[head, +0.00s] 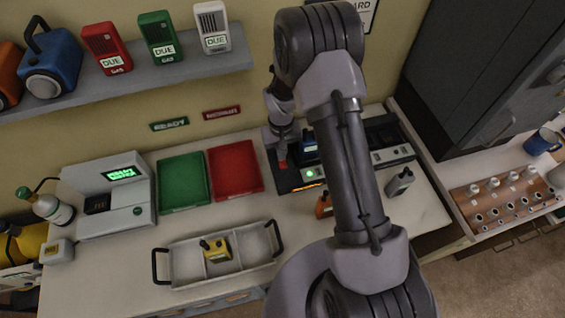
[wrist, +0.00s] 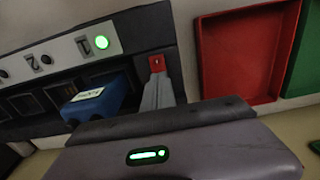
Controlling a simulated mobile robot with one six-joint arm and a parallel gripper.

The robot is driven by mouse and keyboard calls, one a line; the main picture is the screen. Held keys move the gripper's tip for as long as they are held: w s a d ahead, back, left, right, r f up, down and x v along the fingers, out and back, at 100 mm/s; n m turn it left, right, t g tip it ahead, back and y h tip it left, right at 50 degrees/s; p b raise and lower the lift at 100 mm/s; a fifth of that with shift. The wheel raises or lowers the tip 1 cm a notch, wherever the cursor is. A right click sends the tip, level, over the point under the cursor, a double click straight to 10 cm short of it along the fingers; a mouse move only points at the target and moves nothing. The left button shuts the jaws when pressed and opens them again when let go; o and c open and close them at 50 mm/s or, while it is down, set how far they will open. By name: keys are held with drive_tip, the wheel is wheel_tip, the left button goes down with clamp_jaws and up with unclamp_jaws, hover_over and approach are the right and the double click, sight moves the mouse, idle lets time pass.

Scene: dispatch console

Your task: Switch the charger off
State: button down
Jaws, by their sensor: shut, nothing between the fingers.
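The charger (head: 375,140) is a long black unit with a pale label strip on the bench, mostly behind my arm in the head view. In the wrist view, the charger (wrist: 150,25) shows numbered bays, a lit green lamp (wrist: 102,42) by the 1 and a red switch (wrist: 155,63) at its end. A blue device (wrist: 98,101) sits in a bay. My gripper (wrist: 157,82) is shut and empty, its tips at the red switch; I cannot tell whether they touch. In the head view, my gripper (head: 281,150) is over the charger's left end.
Red (head: 235,167) and green (head: 183,182) trays lie to the left. A white tray (head: 184,264) holds a yellow device (head: 215,248). An orange device (head: 323,205) and a grey one (head: 400,181) stand in front of the charger. A dark cabinet (head: 480,75) is at right.

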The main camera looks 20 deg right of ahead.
drive_tip(key=shift+f+b, duration=2.35)
drive_tip(key=shift+f, duration=0.05)
idle(0.7)
drive_tip(key=shift+r+p, duration=2.1)
drive_tip(key=shift+r, duration=1.25)
drive_tip(key=shift+s+r, duration=0.1)
drive_tip(key=shift+r, duration=0.05)
